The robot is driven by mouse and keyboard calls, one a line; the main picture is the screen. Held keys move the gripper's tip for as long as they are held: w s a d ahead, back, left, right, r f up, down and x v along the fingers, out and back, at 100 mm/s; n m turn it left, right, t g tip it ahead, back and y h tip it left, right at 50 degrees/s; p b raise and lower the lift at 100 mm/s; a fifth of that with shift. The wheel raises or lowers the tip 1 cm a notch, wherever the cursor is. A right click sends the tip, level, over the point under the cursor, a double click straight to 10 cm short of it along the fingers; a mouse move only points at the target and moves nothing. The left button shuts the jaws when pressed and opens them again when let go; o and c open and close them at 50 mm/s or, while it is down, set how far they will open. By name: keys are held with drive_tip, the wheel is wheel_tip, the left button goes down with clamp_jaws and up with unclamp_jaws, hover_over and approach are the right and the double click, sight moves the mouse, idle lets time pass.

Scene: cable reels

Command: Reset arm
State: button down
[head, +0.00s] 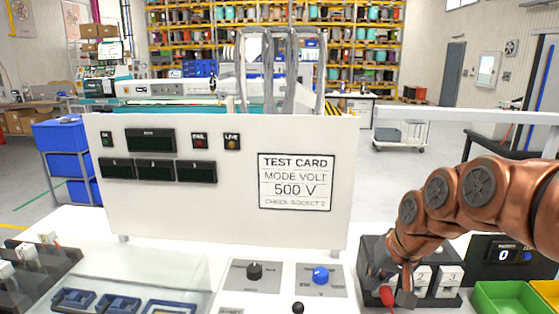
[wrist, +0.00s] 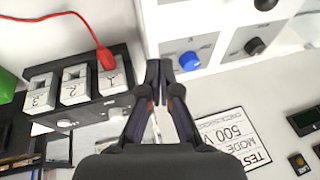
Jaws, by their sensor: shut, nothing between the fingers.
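My gripper (head: 393,285) points down at the right of the bench in the head view, close to the dark socket box (head: 368,250). In the wrist view its fingertips (wrist: 158,72) are together with nothing between them. The socket box (wrist: 108,108) there has white sockets numbered 1, 2 and 3. A red plug (wrist: 105,58) with a red cable is at socket 1, apart from my fingers. The red plug (head: 387,297) also shows just beside my gripper in the head view, which partly hides socket 1.
A white panel (head: 230,220) with a test card (head: 296,182) reading 500 V stands behind the bench. A black knob (head: 254,271) and a blue knob (head: 320,275) are left of the box. A green bin (head: 508,296) and a display showing 0 (head: 503,254) are right.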

drive_tip(key=s+f+g+h, duration=0.1)
drive_tip(key=s+f+g, duration=0.1)
drive_tip(key=s, duration=1.1)
drive_tip(key=s+a+f+n+g+h, duration=0.1)
drive_tip(key=s+f+g, duration=0.2)
drive_tip(key=s, duration=1.1)
wheel_tip(320, 180, down, 2)
drive_tip(key=shift+s+f+n, duration=0.25)
drive_tip(key=shift+s+n, duration=0.05)
drive_tip(key=shift+a, duration=0.1)
